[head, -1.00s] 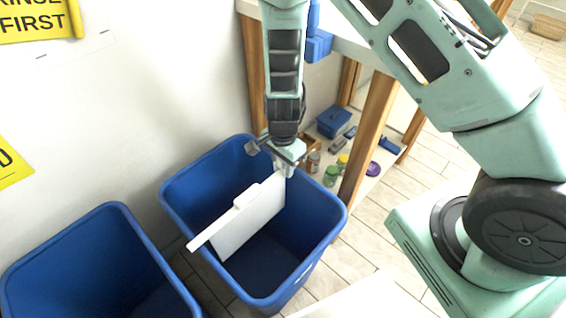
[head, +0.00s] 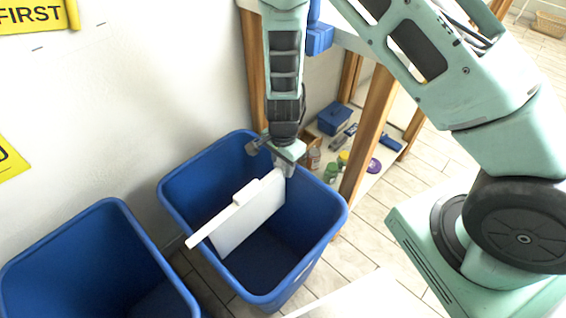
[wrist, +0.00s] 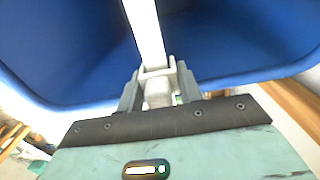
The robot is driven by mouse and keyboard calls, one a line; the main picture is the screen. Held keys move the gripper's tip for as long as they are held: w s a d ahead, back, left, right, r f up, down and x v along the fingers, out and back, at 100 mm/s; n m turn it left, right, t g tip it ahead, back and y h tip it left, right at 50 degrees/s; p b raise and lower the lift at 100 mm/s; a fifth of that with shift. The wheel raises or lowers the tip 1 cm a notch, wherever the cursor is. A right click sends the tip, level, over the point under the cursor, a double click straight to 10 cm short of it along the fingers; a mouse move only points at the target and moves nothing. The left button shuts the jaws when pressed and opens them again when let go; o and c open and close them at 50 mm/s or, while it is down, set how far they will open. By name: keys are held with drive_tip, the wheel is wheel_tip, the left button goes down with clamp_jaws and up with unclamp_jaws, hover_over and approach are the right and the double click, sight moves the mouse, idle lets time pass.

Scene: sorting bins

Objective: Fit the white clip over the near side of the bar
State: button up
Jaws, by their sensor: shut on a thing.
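A white bar (head: 215,223) with a flat white panel (head: 250,218) below it runs across the right blue bin (head: 329,232). A small white block sits partway along the bar. My gripper (head: 284,168) is at the bar's far end, inside the bin's back right part. In the wrist view, my gripper (wrist: 158,91) is shut on a small white piece, the clip (wrist: 157,73). Its short prongs show on either side of the bar (wrist: 147,30) where the bar meets the fingers. I cannot tell whether the clip is seated. My fingers hide most of it in the head view.
A second blue bin (head: 112,216) stands at the left. A wooden-legged table (head: 370,130) is close behind my gripper on the right, with a low shelf of jars and a blue box (head: 334,119). The wall is at the left.

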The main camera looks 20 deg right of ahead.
drive_tip(key=shift+f, duration=0.4)
drive_tip(key=o, duration=1)
drive_tip(key=shift+r, duration=0.1)
drive_tip(key=shift+o, duration=0.2)
drive_tip(key=shift+r, duration=0.1)
wheel_tip(320, 180, up, 17)
drive_tip(key=p, duration=0.4)
drive_tip(key=shift+p, duration=0.3)
drive_tip(key=s+a+r+n, duration=0.3)
drive_tip(key=s+r+n, duration=0.5)
drive_tip(key=s+n, duration=0.25)
drive_tip(key=s+a+r+n, duration=0.3)
drive_tip(key=s+r+n, duration=0.5)
drive_tip(key=s+n, duration=0.25)
wheel_tip(320, 180, up, 12)
drive_tip(key=s+p, duration=0.1)
drive_tip(key=p, duration=1.1)
drive_tip(key=shift+a+r+y+p, duration=0.15)
drive_tip(key=shift+r+y+p, duration=0.1)
drive_tip(key=shift+y+p, duration=0.1)
